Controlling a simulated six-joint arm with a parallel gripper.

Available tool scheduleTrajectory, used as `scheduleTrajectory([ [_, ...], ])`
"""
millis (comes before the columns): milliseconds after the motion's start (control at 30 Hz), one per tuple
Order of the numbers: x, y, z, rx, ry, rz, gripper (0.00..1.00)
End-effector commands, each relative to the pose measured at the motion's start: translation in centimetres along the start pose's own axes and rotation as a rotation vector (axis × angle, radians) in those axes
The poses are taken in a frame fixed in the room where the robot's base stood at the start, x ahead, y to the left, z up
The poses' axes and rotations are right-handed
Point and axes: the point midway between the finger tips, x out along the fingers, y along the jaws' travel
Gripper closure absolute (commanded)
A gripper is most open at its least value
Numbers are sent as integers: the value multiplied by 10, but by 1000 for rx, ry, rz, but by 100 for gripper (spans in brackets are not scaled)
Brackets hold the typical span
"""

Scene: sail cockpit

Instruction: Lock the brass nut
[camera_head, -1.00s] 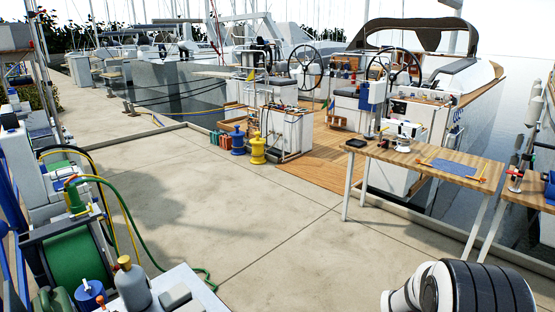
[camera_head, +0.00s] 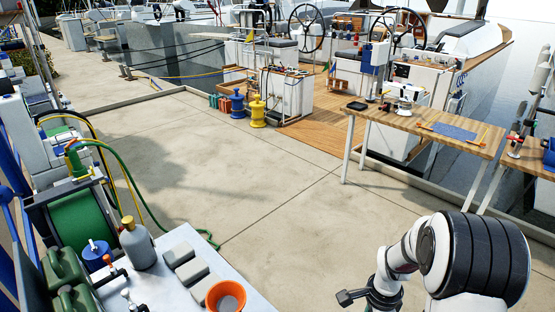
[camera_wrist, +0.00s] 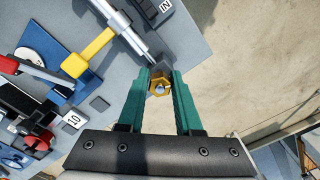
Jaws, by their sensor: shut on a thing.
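In the wrist view, a hexagonal brass nut (camera_wrist: 159,88) with a pale round centre sits between the green fingertips of my gripper (camera_wrist: 163,80). The fingers are shut on it. A dark grey block (camera_wrist: 159,67) lies just beyond the nut, at the end of a silver rod (camera_wrist: 125,30). I cannot tell whether the nut is threaded onto this rod. In the head view, the dark end of my arm shows at the bottom, but the fingers and the nut are not visible there.
In the wrist view, a yellow handle (camera_wrist: 88,50) crosses the grey panel beside the rod. Bare concrete is at right. In the head view, an orange cup (camera_head: 226,297) and grey bottle (camera_head: 137,243) stand on a bench.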

Motion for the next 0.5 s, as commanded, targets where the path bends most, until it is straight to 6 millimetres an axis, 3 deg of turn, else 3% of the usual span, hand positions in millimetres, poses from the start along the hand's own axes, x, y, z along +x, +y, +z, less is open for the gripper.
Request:
scheduleTrajectory([
  [100,1,0,0,34,0,0,100],
  [300,1,0,0,367,0,0,100],
  [500,1,0,0,383,0,0,100],
])
